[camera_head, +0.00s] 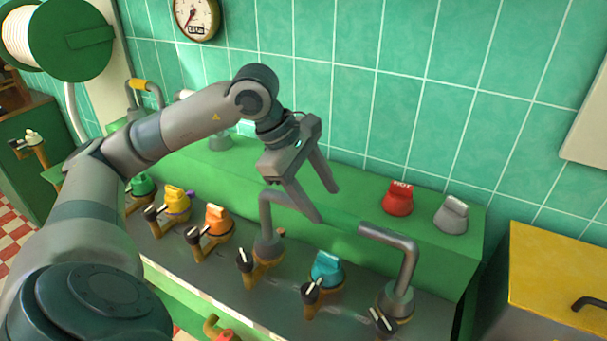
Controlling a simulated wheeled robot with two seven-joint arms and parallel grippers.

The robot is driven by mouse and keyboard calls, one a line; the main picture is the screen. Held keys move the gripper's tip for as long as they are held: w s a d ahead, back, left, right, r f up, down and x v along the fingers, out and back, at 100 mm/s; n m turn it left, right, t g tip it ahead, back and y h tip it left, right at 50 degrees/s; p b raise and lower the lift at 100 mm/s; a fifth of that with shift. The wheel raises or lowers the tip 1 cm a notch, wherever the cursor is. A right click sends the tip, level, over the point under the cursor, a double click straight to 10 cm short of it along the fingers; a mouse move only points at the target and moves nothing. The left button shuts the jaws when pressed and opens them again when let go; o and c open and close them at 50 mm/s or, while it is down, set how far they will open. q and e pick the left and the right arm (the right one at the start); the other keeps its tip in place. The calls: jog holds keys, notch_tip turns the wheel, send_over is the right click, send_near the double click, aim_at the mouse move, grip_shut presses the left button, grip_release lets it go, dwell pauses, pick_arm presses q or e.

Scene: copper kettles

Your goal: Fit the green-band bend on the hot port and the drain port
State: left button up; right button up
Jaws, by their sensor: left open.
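My left gripper (327,204) is open and empty, pointing down over the green ledge (345,225). Its fingers are above and beside a plain grey bend (272,208) on the front row; I cannot tell if they touch it. No bend with a clear green band shows. A small pale teal patch (246,128) shows behind my arm, mostly hidden; I cannot tell what it belongs to. A red cap marked HOT (398,200) sits on the ledge, right of the gripper. A grey cap (451,216) is beside it; no drain label is readable. My right gripper is not in view.
Green (141,185), yellow (175,200), orange (217,219) and teal (327,268) caps stand along the front row with black-handled valves. Another grey bend (405,262) rises at right. A yellow-banded bend (140,86) stands far left. A yellow-topped cabinet (550,270) is at right.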

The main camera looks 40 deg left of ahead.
pick_arm(q)
jog(key=v, duration=0.7)
jog(key=shift+b, duration=0.4)
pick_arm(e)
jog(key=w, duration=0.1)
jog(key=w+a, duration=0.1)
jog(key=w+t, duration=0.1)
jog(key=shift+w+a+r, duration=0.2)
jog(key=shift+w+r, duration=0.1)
pick_arm(q)
jog(key=shift+r, duration=0.15)
